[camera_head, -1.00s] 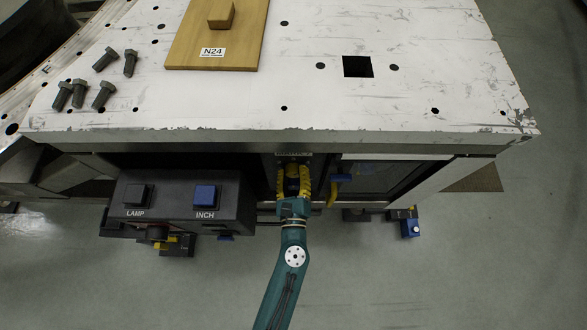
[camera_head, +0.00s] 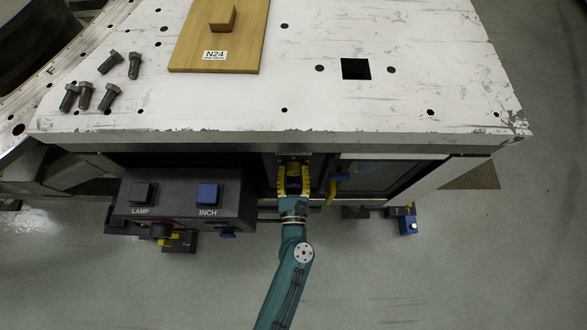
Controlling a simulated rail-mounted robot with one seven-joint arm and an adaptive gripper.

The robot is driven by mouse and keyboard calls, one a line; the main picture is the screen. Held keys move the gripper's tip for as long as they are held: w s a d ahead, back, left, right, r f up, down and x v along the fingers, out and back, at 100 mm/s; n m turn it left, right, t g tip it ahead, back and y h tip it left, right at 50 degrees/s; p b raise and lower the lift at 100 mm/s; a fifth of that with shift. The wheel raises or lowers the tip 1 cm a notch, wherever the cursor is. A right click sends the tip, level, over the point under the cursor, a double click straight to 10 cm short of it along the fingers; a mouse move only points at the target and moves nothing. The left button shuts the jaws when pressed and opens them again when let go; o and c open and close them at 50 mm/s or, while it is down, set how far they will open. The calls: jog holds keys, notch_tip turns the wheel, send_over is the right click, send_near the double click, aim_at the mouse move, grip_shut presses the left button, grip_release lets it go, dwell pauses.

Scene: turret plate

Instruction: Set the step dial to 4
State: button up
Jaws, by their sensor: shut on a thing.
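My gripper (camera_head: 293,178), with yellow fingers on a teal arm, is under the front edge of the white table, at the dark front panel. It is shut on a small yellowish and dark knob (camera_head: 293,166), which appears to be the step dial. The fingers cover most of the knob. A small label sits just above it in the table's shadow, too dim to read. The dial's numbers and its present setting cannot be made out.
Left of my gripper is a dark control box (camera_head: 236,203) with a black LAMP button (camera_head: 143,192) and a blue INCH button (camera_head: 208,193). The white table (camera_head: 400,85) overhangs above. Floor in front is clear.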

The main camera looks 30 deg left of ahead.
jog(key=o, duration=1.2)
jog(key=shift+o, duration=0.2)
jog(key=v, duration=1.2)
